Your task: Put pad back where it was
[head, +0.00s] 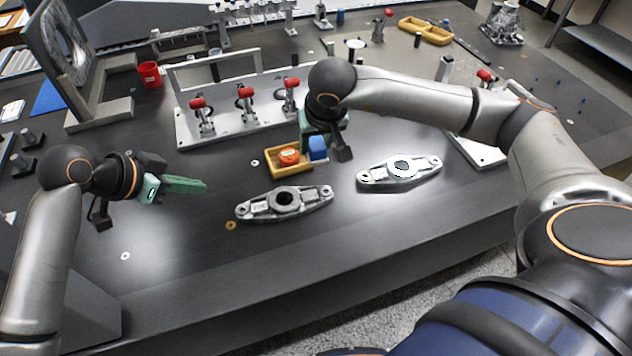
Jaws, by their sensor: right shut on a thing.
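A small blue pad (318,148) is at the right end of a yellow tray (271,168). A round orange-red item (289,156) sits in the tray beside it. My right gripper (326,149) reaches down from above and is shut on the blue pad. Its fingers partly hide the pad, and I cannot tell whether the pad touches the tray floor. My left gripper (198,186) hangs over the table to the left of the tray, clear of any object. Its green fingers overlap from this angle, so their opening does not show.
Two metal castings lie in front, one near the tray (262,207) and one to the right (378,178). A fixture plate with red-handled clamps (228,128) stands behind the tray. A red cup (149,74) stands at the back left. The front-left table is mostly clear.

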